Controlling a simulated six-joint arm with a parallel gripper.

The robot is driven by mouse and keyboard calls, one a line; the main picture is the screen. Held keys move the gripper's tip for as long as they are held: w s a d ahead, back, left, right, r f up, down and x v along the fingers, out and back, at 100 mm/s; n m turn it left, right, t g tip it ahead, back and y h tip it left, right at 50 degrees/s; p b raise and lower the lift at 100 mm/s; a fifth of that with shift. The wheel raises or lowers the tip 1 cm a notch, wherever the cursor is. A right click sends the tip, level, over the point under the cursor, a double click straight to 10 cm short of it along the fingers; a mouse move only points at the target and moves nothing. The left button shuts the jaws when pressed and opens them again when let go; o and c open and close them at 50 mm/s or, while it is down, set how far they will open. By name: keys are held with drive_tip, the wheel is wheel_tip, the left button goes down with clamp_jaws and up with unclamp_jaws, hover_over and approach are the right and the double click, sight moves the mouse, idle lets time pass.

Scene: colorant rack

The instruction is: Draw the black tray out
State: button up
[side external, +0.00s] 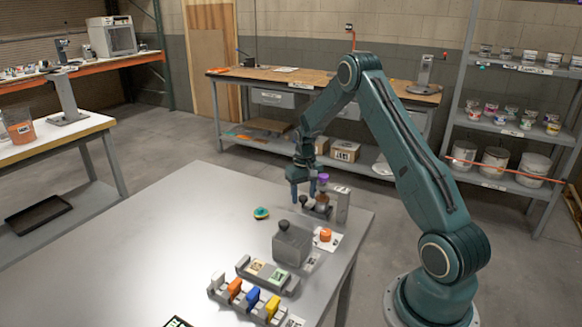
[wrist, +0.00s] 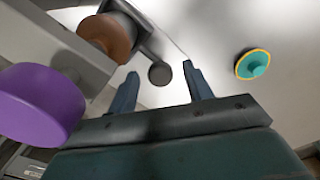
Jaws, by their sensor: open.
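A small dark tray (side external: 318,211) sits low at the foot of a grey upright stand (side external: 342,204) on the metal table. In the wrist view its dark edge (wrist: 150,42) shows beside a brown cylinder (wrist: 103,36), with a round black knob (wrist: 160,74) in front. The knob (side external: 304,199) also shows in the side view. My gripper (side external: 302,193) is open, pointing down. In the wrist view the fingers of my gripper (wrist: 161,77) appear on either side of the knob, with visible gaps. I cannot tell their height relative to it.
A purple cap (wrist: 40,103) and the stand are close on the left in the wrist view. A teal and yellow knob (side external: 261,213) lies apart on the table. A grey box (side external: 292,244) and a rack of coloured blocks (side external: 246,296) stand nearer the camera. The table's left side is clear.

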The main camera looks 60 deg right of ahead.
drive_tip(key=shift+c, duration=0.4)
clamp_jaws()
drive_tip(key=shift+w, duration=3.8)
drive_tip(key=shift+r, duration=0.1)
drive_tip(key=shift+c, duration=1.1)
unclamp_jaws()
drive_tip(key=shift+w, duration=0.1)
drive_tip(key=o, duration=0.3)
